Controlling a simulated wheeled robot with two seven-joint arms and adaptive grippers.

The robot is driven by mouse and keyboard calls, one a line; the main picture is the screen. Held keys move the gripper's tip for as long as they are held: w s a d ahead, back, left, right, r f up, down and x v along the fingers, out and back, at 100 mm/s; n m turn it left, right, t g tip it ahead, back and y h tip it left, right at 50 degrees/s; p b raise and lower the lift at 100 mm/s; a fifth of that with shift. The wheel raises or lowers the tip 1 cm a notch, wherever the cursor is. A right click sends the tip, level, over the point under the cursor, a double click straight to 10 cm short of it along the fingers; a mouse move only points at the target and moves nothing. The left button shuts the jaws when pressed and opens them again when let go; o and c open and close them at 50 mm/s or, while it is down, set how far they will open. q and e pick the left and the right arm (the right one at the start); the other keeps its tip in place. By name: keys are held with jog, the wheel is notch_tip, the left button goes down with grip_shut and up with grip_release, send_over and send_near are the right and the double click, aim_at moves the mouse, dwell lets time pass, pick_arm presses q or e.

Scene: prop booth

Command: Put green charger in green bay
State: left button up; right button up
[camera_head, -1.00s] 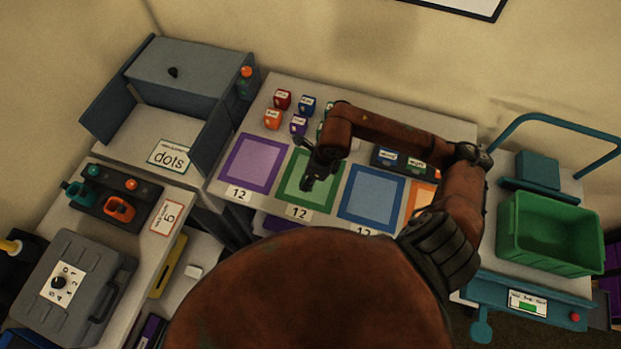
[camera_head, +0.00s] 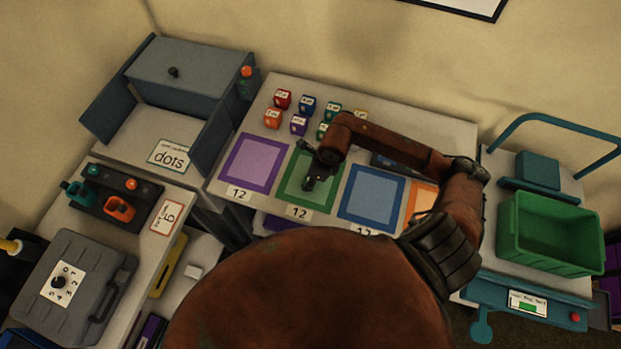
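The green bay appears as a green-framed square (camera_head: 296,191) on the middle table, with a "12" label in front of it. Two small green boxes, one at the back (camera_head: 333,109) and one nearer (camera_head: 322,130), stand behind the squares; I cannot tell whether either is the green charger. My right gripper (camera_head: 310,184) hangs over the green square, its arm reaching in from the right. It is small and dark, and I cannot make out whether its fingers hold anything. My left gripper is out of view.
Purple (camera_head: 233,174) and blue (camera_head: 351,208) squares flank the green one. Red (camera_head: 283,98), blue, orange and purple boxes stand behind. A green bin (camera_head: 553,259) sits on the right cart. A black rack (camera_head: 104,205) with teal and orange items is at left.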

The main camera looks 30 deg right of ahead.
jog(key=o, duration=0.5)
jog(key=v, duration=1.2)
jog(key=shift+s+r, duration=0.1)
jog(key=shift+r, duration=0.05)
